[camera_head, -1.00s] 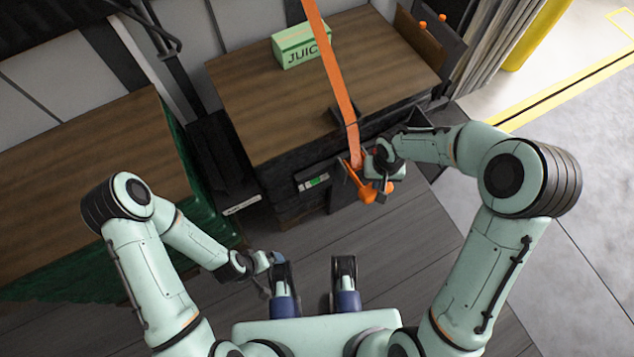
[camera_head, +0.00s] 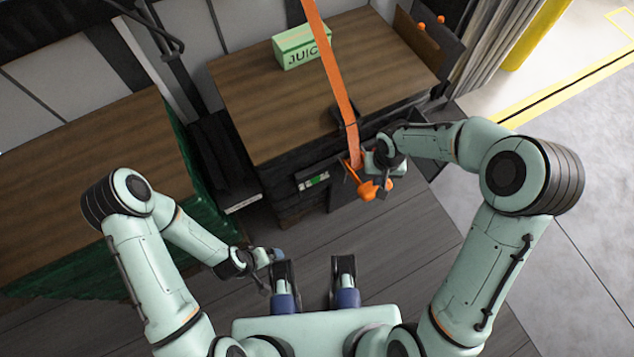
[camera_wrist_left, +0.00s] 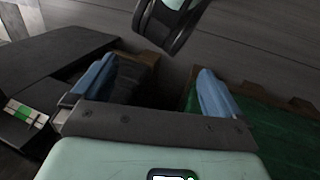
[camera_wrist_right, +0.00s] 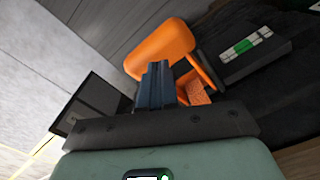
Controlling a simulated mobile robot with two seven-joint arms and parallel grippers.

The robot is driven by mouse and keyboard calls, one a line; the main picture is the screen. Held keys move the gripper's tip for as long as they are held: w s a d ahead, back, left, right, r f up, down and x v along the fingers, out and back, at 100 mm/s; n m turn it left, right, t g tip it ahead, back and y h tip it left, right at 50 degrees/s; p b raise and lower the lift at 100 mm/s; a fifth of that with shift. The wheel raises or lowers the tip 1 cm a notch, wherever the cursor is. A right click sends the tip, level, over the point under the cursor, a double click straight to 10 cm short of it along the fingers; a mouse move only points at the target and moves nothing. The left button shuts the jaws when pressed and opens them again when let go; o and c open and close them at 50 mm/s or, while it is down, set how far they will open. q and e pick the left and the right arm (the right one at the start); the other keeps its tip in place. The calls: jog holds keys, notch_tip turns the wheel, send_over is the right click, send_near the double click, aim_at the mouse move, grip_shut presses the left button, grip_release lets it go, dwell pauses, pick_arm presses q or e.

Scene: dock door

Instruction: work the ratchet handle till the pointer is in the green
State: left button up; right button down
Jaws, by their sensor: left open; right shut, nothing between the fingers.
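The orange ratchet handle (camera_head: 367,190) hangs at the front of the dark crate stack, at the lower end of an orange strap (camera_head: 335,78). It is large in the right wrist view (camera_wrist_right: 160,52). My right gripper (camera_head: 380,180) is at the handle; its blue fingers (camera_wrist_right: 160,82) are shut together with nothing between them, in front of the orange part. The gauge strip (camera_head: 314,181), white with a green band, is left of the handle and also in the right wrist view (camera_wrist_right: 246,45). I cannot make out its pointer. My left gripper (camera_wrist_left: 152,88) is open and empty, low and left.
A green juice carton (camera_head: 300,47) stands on the brown stack top (camera_head: 260,110). Another brown-topped stack (camera_head: 80,185) with green wrapping is at left. Open grey floor (camera_head: 560,190) lies at right, beside a yellow line (camera_head: 570,85).

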pick_arm(q)
jog(key=shift+s, duration=0.1)
jog(key=shift+s+d+g, duration=0.8)
jog(key=shift+s+d, duration=0.05)
jog(key=shift+s, duration=1.45)
pick_arm(e)
jog(key=shift+f, duration=0.25)
jog(key=shift+f+b, duration=1.35)
jog(key=shift+f, duration=0.1)
pick_arm(q)
jog(key=shift+w+a+f+t+b, duration=0.9)
jog(key=shift+w+a+f+b, duration=0.15)
jog(key=shift+w+f, duration=1.6)
pick_arm(e)
jog(key=shift+f, duration=1.25)
jog(key=shift+r+p, duration=2.25)
jog(key=shift+r, duration=0.8)
pick_arm(q)
notch_tip(320, 180, up, 5)
jog(key=shift+w+f, duration=0.1)
